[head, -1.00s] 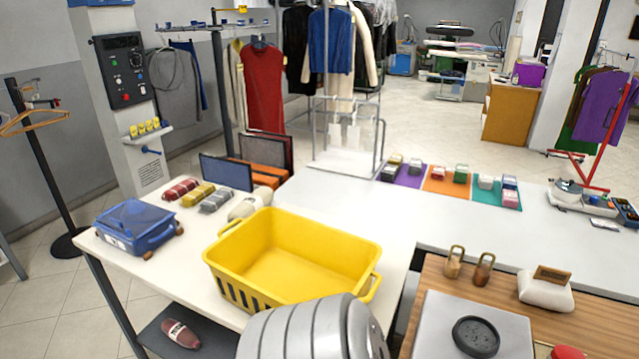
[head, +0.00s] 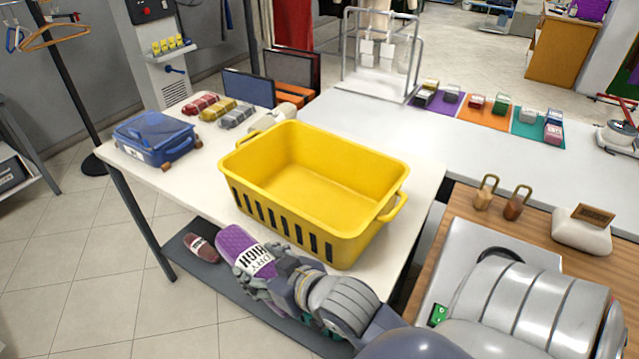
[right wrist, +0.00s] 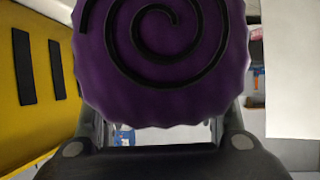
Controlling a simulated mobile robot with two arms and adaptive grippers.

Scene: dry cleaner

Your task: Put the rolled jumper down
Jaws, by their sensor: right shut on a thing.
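The rolled jumper (head: 243,250) is a purple roll with a white label band. My right gripper (head: 268,272) is shut on it, in front of the yellow basket and over the dark lower shelf (head: 225,289). I cannot tell whether the roll touches the shelf. In the right wrist view, the roll's round end with a dark spiral (right wrist: 165,55) fills the top middle, between the fingers. A brownish-red roll (head: 201,247) lies on the shelf to the left of the purple one. My left gripper does not show.
The empty yellow basket (head: 390,235) stands on the white table, with a blue case (head: 155,140) and red, yellow and grey rolls (head: 201,104) behind. Part of a teal thing (head: 312,325) shows below my gripper.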

